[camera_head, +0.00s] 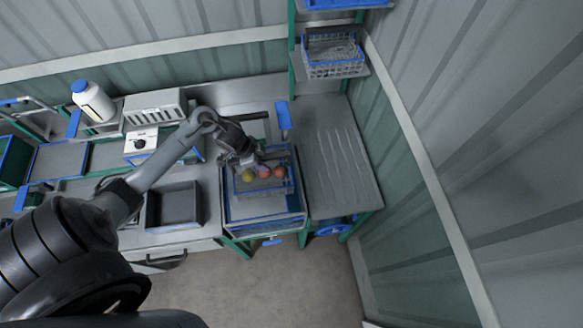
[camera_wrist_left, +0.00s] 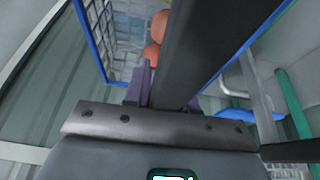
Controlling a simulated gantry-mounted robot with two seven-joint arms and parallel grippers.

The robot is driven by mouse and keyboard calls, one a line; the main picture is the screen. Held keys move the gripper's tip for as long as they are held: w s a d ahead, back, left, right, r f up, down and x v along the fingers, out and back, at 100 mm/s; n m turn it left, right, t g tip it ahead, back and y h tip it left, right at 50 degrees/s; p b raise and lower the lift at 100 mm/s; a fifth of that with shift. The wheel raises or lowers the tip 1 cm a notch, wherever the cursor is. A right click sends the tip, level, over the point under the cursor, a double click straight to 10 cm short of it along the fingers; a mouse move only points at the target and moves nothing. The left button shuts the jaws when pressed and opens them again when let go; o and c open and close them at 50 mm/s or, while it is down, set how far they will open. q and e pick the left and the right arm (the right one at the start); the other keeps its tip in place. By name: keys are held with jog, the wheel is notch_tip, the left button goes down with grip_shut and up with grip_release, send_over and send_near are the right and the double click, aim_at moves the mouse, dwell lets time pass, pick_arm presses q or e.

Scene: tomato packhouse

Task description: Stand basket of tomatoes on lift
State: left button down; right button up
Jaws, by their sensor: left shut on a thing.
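The basket of tomatoes is a wire basket with a blue rim (camera_head: 264,190), holding a yellowish-green tomato (camera_head: 248,175) and two red-orange ones (camera_head: 272,172). My left gripper (camera_head: 252,160) is shut on the basket at its far side, above the tomatoes. The basket is over a grey, blue-edged platform in a green frame (camera_head: 262,212), which looks like the lift; I cannot tell whether it touches. In the left wrist view, a dark bar (camera_wrist_left: 205,50) crosses in front of the purple fingers (camera_wrist_left: 145,80), beside red tomatoes (camera_wrist_left: 158,30) and the wire wall. My right gripper is not in view.
A grey ribbed table (camera_head: 340,160) is right of the platform, mostly bare. An empty dark tray (camera_head: 174,206) is on the left bench. A white bottle (camera_head: 93,100) and a grey slotted box (camera_head: 155,105) are farther back. A shelf holds another wire basket (camera_head: 333,55).

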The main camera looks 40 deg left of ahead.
aim_at(253, 173)
pick_arm(q)
jog(key=a, duration=0.1)
jog(key=s+a, duration=0.2)
jog(key=shift+s+a+r+p, duration=0.15)
jog(key=shift+r+p, duration=0.15)
jog(key=shift+p, duration=0.1)
jog(key=shift+s+f, duration=0.1)
jog(key=shift+s, duration=0.1)
notch_tip(253, 173, down, 6)
jog(key=b, duration=0.6)
jog(key=shift+s, duration=0.1)
jog(key=shift+f+b, duration=0.75)
jog(key=shift+f, duration=0.75)
jog(key=c, duration=0.8)
grip_release()
jog(key=shift+c, duration=0.2)
jog(key=shift+f, duration=0.1)
jog(key=shift+c, duration=1.6)
